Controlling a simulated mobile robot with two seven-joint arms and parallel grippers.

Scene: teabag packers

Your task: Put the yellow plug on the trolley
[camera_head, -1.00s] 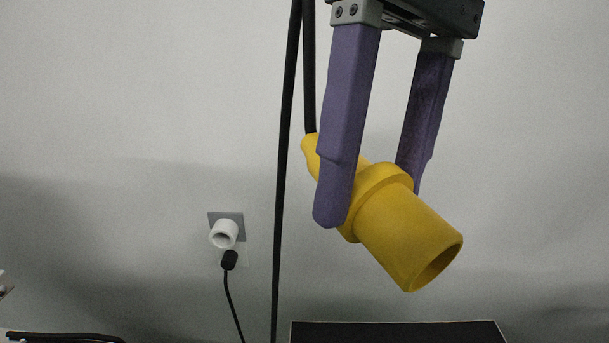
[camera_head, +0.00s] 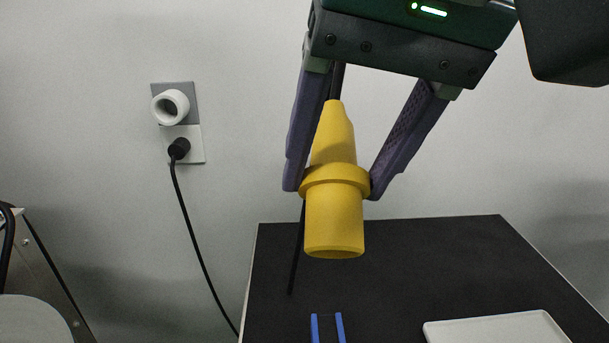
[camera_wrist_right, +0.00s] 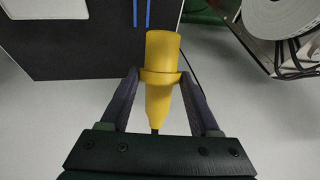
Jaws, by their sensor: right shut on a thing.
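The yellow plug (camera_head: 334,215) hangs with its open end downward in the head view, its black cable at the narrow upper end. My right gripper (camera_head: 331,188) is shut on the plug around its collar. The plug also shows in the right wrist view (camera_wrist_right: 161,75), between the two purple fingers of my right gripper (camera_wrist_right: 160,76). A black-topped surface (camera_head: 420,255), which looks like the trolley top, lies below and behind the plug. The plug appears apart from it, though the exact height is hard to tell. My left gripper is not in view.
A white tray (camera_head: 497,329) and two blue strips (camera_head: 328,328) lie on the black top. A white wall socket (camera_head: 170,107) and a black plug with cable (camera_head: 179,149) are on the wall at left. The black top's middle is mostly clear.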

